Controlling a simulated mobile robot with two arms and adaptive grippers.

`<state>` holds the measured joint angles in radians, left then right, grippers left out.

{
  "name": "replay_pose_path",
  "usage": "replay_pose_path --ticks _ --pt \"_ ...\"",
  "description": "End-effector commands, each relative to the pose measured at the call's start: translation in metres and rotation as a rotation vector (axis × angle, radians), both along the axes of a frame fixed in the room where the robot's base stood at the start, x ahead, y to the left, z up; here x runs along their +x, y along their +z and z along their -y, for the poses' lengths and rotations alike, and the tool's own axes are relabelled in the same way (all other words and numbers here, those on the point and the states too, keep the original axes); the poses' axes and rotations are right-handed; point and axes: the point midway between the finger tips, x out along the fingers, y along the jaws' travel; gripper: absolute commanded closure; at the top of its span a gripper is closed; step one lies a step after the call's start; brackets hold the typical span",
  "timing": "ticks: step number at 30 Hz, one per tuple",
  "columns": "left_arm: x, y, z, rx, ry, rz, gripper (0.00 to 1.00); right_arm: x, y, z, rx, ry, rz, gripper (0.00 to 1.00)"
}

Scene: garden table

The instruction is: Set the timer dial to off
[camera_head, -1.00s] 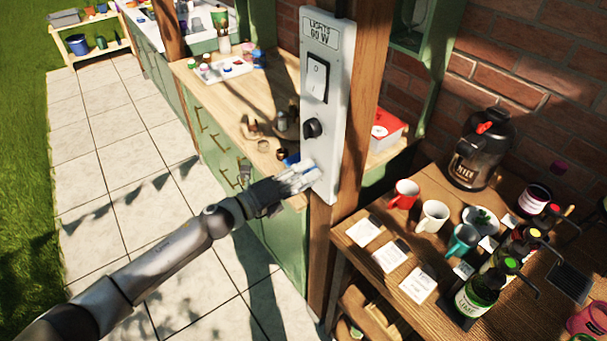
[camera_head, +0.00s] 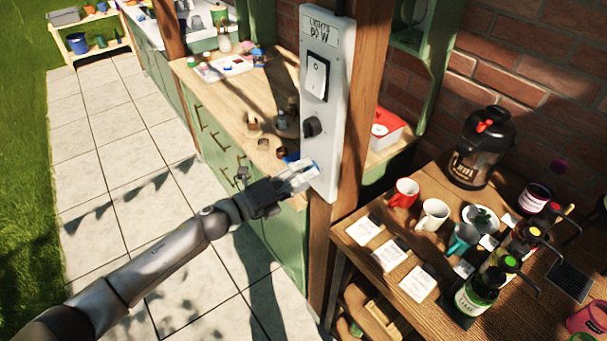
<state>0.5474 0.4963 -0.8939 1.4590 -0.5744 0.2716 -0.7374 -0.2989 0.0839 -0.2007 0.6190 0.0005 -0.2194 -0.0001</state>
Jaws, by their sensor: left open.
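The timer dial (camera_head: 312,127) is a small black knob on the lower half of a white panel (camera_head: 336,160) fixed to a wooden post. No setting marks around the dial can be read. A rocker switch (camera_head: 317,77) sits above it, under a label partly readable as "LIGHTS". My left gripper (camera_head: 308,168) is open in front of the panel's lower part, below and slightly left of the dial. It is apart from the dial, and I cannot tell whether its fingertips touch the panel. My right gripper is not in view.
A wooden table at the right holds a red mug (camera_head: 403,192), a white mug (camera_head: 433,214), a teal mug (camera_head: 463,239), a dark urn (camera_head: 481,148) and bottles. Behind my left gripper stands a green cabinet with a wooden counter (camera_head: 235,95). Paving lies open at the left.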

Motion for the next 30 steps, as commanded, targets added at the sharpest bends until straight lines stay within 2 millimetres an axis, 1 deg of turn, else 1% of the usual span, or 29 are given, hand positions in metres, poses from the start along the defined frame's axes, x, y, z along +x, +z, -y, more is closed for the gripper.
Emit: replay_pose_path --ticks 9,15,21,30 --pt "-0.04 -0.002 -0.055 0.004 0.001 -0.003 0.43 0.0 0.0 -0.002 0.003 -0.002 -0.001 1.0" --pt "-0.058 -0.002 -0.08 0.001 0.0 -0.003 0.43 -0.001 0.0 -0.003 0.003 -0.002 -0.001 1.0" --pt "-0.065 0.0 -0.09 0.001 0.0 -0.001 0.43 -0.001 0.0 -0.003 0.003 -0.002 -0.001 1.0" --pt "-0.065 0.0 -0.09 0.001 0.0 -0.001 0.43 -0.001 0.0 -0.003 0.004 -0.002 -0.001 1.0"
